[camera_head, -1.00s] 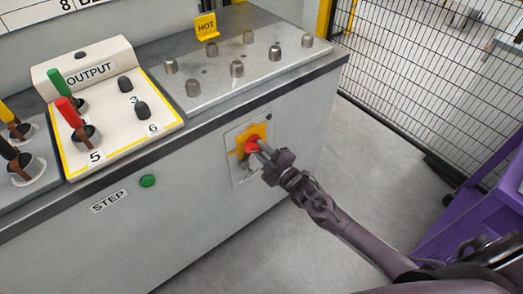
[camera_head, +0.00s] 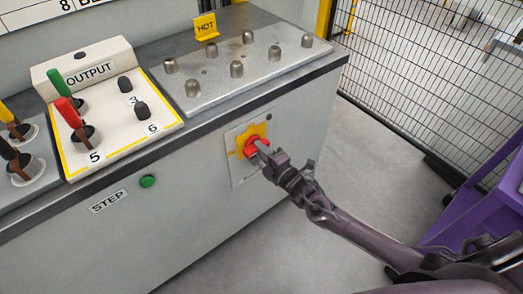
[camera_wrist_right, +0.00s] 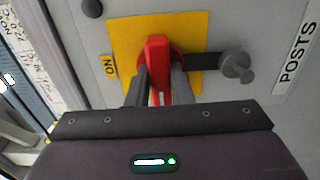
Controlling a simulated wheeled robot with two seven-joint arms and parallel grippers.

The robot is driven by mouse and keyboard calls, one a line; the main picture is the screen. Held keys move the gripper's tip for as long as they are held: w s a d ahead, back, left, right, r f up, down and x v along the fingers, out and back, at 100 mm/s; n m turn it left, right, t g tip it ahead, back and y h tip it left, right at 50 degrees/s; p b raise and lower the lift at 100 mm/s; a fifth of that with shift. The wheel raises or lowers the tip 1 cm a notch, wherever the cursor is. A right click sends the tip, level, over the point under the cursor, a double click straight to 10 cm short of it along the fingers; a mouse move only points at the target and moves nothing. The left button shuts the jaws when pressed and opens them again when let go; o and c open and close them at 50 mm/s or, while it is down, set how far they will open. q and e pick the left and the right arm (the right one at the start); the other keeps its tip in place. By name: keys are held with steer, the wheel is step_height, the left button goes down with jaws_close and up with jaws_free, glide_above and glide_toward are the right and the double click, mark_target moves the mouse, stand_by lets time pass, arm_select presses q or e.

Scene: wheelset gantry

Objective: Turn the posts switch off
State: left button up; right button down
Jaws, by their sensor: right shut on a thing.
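The posts switch is a red handle (camera_head: 256,144) on a yellow square plate (camera_head: 243,139), set in the grey front panel of the console. There the handle runs roughly up and down, across the line between the labels. My right gripper (camera_head: 263,149) is shut on the handle; its fingers (camera_wrist_right: 157,88) flank it. My left gripper is not in view.
A grey latch with a round knob (camera_wrist_right: 236,66) sits right of the handle in the wrist view. A green button (camera_head: 148,181) is left on the panel. Levers and metal posts (camera_head: 237,69) stand on top. A purple frame (camera_head: 480,205) and mesh fence are at right.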

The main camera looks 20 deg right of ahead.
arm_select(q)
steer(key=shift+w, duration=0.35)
arm_select(e)
steer(key=c, duration=1.3)
jaws_free()
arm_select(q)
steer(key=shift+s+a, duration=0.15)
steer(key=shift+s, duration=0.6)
arm_select(e)
steer(key=v, duration=0.8)
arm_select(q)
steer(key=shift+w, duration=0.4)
